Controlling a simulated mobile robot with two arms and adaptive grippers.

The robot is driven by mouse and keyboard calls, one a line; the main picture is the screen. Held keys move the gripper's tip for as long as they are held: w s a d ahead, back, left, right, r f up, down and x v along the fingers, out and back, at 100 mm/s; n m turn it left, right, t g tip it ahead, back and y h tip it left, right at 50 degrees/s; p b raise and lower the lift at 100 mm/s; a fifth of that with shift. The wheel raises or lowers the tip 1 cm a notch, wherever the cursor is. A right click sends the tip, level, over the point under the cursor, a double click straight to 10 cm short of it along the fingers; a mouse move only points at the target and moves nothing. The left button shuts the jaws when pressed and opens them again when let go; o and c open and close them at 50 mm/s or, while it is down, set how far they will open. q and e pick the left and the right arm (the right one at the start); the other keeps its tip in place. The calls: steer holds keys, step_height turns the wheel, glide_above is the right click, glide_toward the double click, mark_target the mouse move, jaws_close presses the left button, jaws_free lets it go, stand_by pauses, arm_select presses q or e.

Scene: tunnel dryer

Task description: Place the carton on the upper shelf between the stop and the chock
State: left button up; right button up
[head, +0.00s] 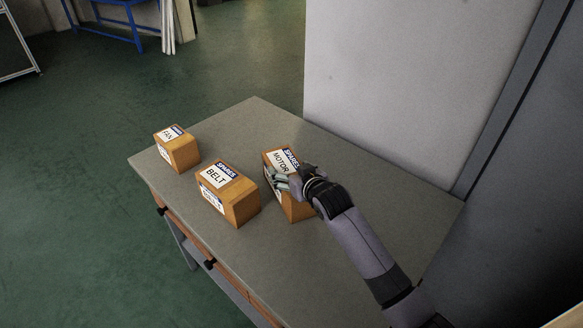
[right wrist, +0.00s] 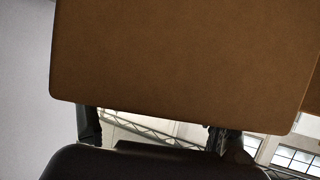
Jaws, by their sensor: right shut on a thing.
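The MOTOR carton (head: 283,161) is a brown box with a white and blue SPARES label, at the right end of a row of cartons. My right gripper (head: 281,183) is shut on this carton from its near right side and hides part of it. In the right wrist view the carton (right wrist: 185,50) fills the upper part, with dark gripper parts below it. I cannot tell whether it rests on the table or hangs just above it. My left gripper, the upper shelf, the stop and the chock are not in view.
The grey table (head: 340,160) also bears a BELT carton (head: 238,208) close left of the MOTOR carton and a FAN carton (head: 184,155) farther left. A pale grey panel (head: 400,80) stands behind the table's right side. Green floor lies open to the left.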

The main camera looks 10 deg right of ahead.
steer(key=shift+r, duration=0.3)
steer(key=o, duration=1.6)
steer(key=shift+f, duration=0.35)
steer(key=shift+c, duration=0.2)
steer(key=o, duration=0.4)
steer(key=shift+s+r, duration=0.1)
steer(key=shift+r, duration=0.05)
